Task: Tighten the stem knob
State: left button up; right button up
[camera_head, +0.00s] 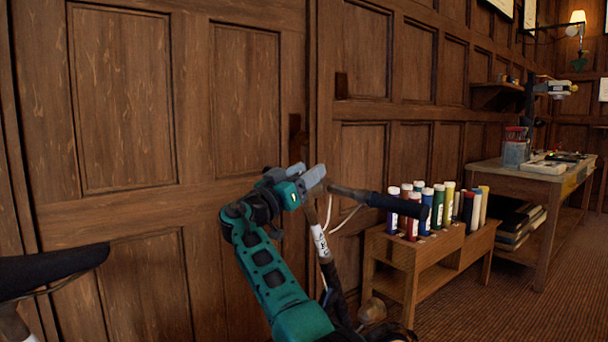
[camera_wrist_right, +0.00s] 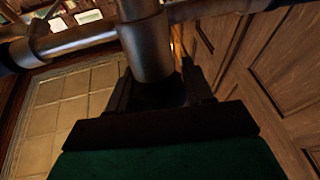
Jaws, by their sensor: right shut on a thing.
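A bicycle leans near the panelled wall, with its black handlebar grip (camera_head: 395,205) pointing right. My right gripper (camera_head: 314,176) is at the bicycle's stem, where the handlebar begins. In the right wrist view, the grey metal stem (camera_wrist_right: 147,45) runs down between the two dark fingers of this gripper (camera_wrist_right: 158,88). The fingers are shut on a dark part at the stem's near end, which I take as the stem knob (camera_wrist_right: 160,94). Its outline is mostly hidden by the fingers and shadow. My left gripper is not in view.
The bicycle's black saddle (camera_head: 50,270) is at the left edge. A low wooden bench (camera_head: 410,290) with several coloured tubes (camera_head: 438,208) stands just right of the handlebar. A worktable (camera_head: 550,185) is farther right. The wooden wall (camera_head: 150,200) is close behind.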

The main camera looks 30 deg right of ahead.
jog(key=shift+s+r+m+g+h, duration=0.1)
jog(key=shift+m+g+h, duration=0.05)
jog(key=shift+m+g, duration=1.05)
jog(key=shift+s+m+g+h, duration=0.15)
jog(key=shift+m+g, duration=0.65)
jog(key=shift+g, duration=0.7)
jog(key=o, duration=1)
jog(key=shift+d, duration=0.1)
jog(key=shift+c, duration=0.2)
